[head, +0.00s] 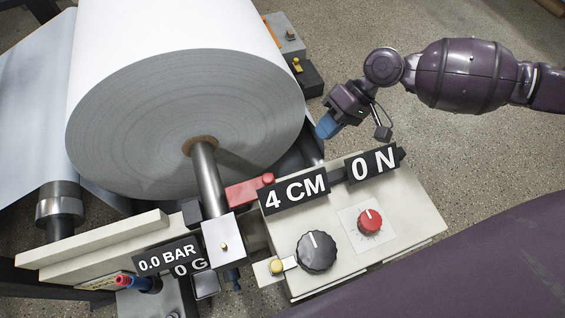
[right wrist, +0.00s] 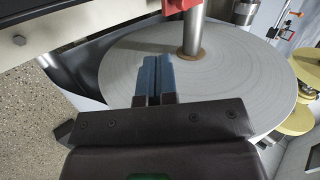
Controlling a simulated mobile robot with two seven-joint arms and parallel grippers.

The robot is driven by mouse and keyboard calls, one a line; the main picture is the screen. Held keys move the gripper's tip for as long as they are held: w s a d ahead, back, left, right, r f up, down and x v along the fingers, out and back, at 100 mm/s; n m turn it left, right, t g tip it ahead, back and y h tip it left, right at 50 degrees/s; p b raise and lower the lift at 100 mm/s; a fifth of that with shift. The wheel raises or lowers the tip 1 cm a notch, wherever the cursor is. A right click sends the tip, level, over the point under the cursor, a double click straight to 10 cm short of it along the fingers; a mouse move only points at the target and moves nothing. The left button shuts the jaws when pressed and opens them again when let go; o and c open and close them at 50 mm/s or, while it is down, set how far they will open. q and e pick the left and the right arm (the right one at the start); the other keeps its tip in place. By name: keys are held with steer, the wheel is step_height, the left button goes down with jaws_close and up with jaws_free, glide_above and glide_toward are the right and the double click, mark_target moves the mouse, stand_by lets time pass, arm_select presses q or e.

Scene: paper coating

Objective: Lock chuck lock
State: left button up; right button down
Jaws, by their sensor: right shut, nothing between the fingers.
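The chuck lock seems to be the red lever (head: 246,191) with a round red knob, beside the steel shaft (head: 208,180) that runs into the core of the large white paper roll (head: 170,30). In the right wrist view a red part (right wrist: 176,5) shows at the top edge, cut off, next to the shaft (right wrist: 193,35). My right gripper (head: 326,127) is above and right of the red knob, apart from it. Its blue fingertips (right wrist: 155,62) are together with nothing between them, seen against the roll's end face. My left gripper is not in view.
More signs (head: 168,257) read "0.0 BAR" and "0 G". Open speckled floor (head: 440,145) lies at right.

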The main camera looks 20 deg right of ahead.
steer(key=b+x, duration=0.3)
steer(key=x, duration=0.7)
steer(key=shift+s+a+f, duration=0.1)
steer(key=shift+a+f, duration=0.1)
steer(key=shift+f, duration=0.15)
steer(key=shift+s+a+r, duration=0.1)
steer(key=shift+a, duration=1)
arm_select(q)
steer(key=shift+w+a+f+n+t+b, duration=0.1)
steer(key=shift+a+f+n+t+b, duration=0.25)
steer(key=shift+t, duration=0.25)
arm_select(e)
steer(key=shift+a, duration=0.75)
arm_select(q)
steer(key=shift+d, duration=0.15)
arm_select(e)
steer(key=shift+s, duration=0.1)
steer(key=shift+a, duration=0.1)
